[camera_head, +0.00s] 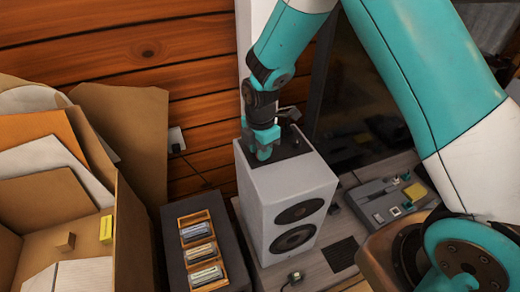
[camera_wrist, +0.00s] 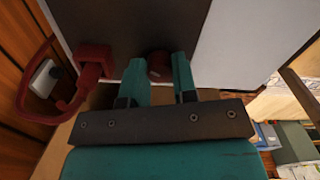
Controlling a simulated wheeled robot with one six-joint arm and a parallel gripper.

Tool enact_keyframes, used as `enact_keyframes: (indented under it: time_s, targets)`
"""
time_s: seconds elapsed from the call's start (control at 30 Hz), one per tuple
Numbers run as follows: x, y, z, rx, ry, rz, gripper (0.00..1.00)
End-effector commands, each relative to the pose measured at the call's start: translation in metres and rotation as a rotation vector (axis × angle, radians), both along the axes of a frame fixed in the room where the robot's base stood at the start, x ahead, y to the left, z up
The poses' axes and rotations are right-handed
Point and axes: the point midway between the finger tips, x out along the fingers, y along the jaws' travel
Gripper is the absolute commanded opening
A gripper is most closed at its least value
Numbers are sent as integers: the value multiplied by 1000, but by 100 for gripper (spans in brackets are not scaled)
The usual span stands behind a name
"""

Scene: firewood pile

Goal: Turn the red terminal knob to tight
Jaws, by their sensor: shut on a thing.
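A pale box-shaped speaker (camera_head: 262,195) stands upright with two dark round cones on its front and a dark panel (camera_head: 291,142) on top. My gripper (camera_head: 264,153) reaches down onto this panel. In the wrist view, the red terminal knob (camera_wrist: 158,66) sits on the dark panel (camera_wrist: 118,40) between the two teal fingers of my gripper (camera_wrist: 162,70), which are shut on it. The fingers hide part of the knob, and no tight mark can be read. In the head view my gripper hides the knob.
A dark red plug (camera_wrist: 93,60) with a looped cable is left of the knob in the wrist view. A grey device (camera_head: 385,203) lies right of the speaker. A dark box with a wooden tray (camera_head: 203,250) and open cardboard boxes (camera_head: 128,225) stand left.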

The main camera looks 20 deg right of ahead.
Motion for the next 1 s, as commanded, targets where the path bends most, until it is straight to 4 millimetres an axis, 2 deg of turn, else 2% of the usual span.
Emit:
enact_keyframes:
  time_s: [1.0]
  targets:
    - [1,0,1,1,-3,-963,3]
